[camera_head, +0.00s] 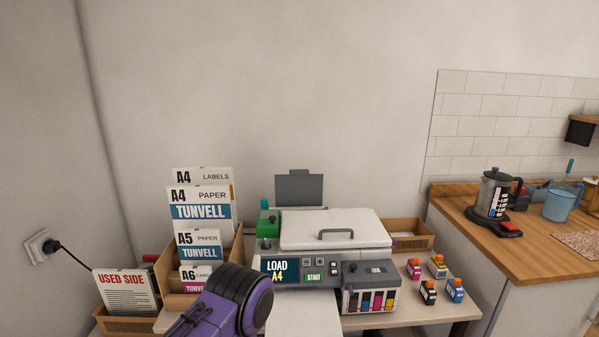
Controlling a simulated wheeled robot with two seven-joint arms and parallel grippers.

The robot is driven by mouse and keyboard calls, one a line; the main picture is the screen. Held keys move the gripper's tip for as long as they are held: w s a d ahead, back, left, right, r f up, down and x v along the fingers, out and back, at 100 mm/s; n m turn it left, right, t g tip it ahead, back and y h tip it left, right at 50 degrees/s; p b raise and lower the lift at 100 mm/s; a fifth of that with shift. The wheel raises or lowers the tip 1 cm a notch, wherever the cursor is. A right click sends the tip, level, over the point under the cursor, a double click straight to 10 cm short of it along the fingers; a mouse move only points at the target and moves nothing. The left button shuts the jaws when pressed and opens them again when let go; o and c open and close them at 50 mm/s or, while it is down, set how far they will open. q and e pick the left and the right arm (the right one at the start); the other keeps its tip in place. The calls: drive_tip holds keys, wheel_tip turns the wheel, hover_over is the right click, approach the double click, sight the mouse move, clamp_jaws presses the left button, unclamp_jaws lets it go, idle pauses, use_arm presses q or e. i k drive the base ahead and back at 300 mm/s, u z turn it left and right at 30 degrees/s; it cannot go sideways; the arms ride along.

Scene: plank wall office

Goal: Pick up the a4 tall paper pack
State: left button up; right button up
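The A4 paper pack (200,201), white with a blue TUNVELL band, stands upright in a stepped wooden rack (239,243) on the left of the desk. An A4 labels pack (203,174) stands behind it. A shorter A5 paper pack (198,240) stands in front and hides its lower part. An A6 card pack (193,274) is in the front slot, partly covered by a purple and black link of my arm. Neither gripper's fingers show in view.
A printer (335,229) with a LOAD A4 screen stands right of the rack. A USED SIDE paper tray (127,318) is at lower left. Small ink bottles (428,291) stand right of the printer. A wooden counter (530,246) with a coffee press (494,193) is at far right.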

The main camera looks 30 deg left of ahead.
sight(208, 206)
drive_tip(key=u, duration=4)
drive_tip(key=i, duration=1.35)
drive_tip(key=z, duration=2.9)
